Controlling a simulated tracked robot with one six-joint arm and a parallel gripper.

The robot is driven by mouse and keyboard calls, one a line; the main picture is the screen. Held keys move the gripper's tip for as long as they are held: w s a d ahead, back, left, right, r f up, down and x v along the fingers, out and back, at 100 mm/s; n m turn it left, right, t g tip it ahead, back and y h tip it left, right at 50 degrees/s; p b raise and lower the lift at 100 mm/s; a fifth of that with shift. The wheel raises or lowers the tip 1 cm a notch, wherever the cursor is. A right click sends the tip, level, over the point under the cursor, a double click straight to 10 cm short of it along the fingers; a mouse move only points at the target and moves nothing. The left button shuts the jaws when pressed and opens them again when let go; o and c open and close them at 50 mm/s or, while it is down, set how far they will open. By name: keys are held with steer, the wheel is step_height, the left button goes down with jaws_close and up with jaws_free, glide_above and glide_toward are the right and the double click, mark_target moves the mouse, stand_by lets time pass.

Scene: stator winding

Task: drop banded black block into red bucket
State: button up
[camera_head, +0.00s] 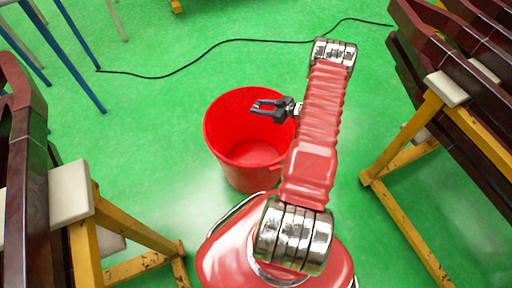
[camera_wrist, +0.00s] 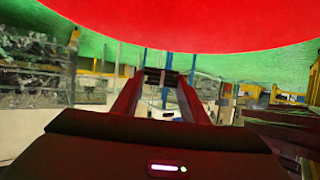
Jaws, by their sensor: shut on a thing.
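The red bucket (camera_head: 222,142) stands upright on the green floor in the middle of the head view, its mouth open to the camera. My gripper (camera_head: 262,107) reaches in from the right over the bucket's mouth, with its dark fingers pointing left. In the wrist view, my gripper's two fingers (camera_wrist: 160,82) converge on a small dark banded block (camera_wrist: 161,76), which is held between their tips. The block is hard to make out in the head view. The bucket's red side (camera_wrist: 200,22) fills the top of the wrist view.
Yellow-legged stands with dark red parts stand at the left (camera_head: 84,240) and right (camera_head: 430,105). A black cable (camera_head: 215,48) lies across the floor behind the bucket. Blue legs (camera_head: 80,60) stand at the upper left. Floor around the bucket is clear.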

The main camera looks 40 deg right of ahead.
steer(key=shift+f, duration=2.15)
steer(key=o, duration=1.1)
steer(key=v, duration=1.3)
steer(key=shift+s+r, duration=0.1)
steer(key=shift+s, duration=0.25)
